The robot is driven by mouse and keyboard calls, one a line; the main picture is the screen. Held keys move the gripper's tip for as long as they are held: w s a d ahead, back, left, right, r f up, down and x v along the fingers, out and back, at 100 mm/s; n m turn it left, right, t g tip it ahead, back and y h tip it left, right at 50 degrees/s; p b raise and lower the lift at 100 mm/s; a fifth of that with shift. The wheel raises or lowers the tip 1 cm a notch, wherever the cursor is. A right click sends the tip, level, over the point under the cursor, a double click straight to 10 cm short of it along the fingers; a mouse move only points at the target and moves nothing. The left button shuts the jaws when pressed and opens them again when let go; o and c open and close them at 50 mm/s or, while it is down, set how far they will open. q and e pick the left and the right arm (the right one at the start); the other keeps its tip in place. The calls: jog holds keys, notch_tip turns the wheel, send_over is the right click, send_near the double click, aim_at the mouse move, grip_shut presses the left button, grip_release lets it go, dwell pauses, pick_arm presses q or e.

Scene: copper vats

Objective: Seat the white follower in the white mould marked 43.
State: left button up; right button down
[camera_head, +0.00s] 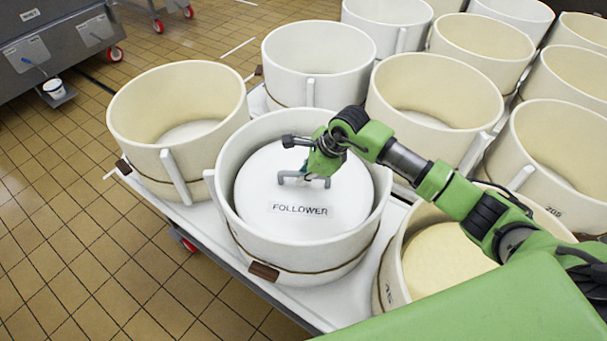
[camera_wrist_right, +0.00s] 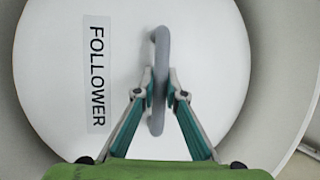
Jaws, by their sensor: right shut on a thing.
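The white follower (camera_head: 290,212) is a round disc with a grey handle (camera_head: 287,176) and a FOLLOWER label. My right gripper (camera_head: 318,172) is shut on the handle. In the right wrist view the fingertips (camera_wrist_right: 161,86) pinch the handle, and the mould's inner wall (camera_wrist_right: 282,70) shows beside the follower. No number shows on this mould. My left gripper is out of view.
Cream moulds stand close by, at the left (camera_head: 178,100), behind (camera_head: 435,85) and at the right (camera_head: 385,285). A white mould (camera_head: 318,90) stands behind. All stand on a white trolley (camera_head: 195,225) with red wheels. The tiled floor (camera_head: 70,200) at the left is clear.

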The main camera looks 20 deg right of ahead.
jog(key=shift+w+f+b, duration=0.15)
jog(key=shift+f+b, duration=0.4)
jog(key=shift+b, duration=0.1)
dwell(0.6)
